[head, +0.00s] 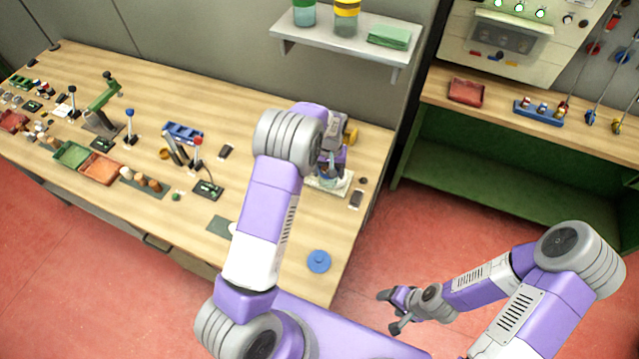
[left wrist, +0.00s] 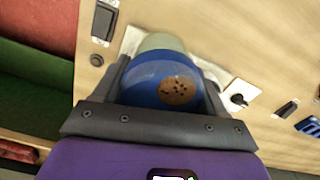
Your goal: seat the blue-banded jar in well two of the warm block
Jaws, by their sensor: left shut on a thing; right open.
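The blue-banded jar (left wrist: 145,92) has a pale body and a brown, dark-specked cork top. My left gripper (left wrist: 166,78) is shut on it, one finger on each side. In the head view my left gripper (head: 328,168) is at the right part of the wooden bench, over a pale mat or plate (head: 343,187). The gripper hides most of the jar there, and I cannot tell whether its base touches the surface. I cannot make out for sure which thing is the warm block, or its wells. My right gripper (head: 389,312) is open and empty, off the bench over the red floor.
A shelf (head: 345,42) with jars hangs behind. A green-fronted counter (head: 500,170) stands right, across a floor gap.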

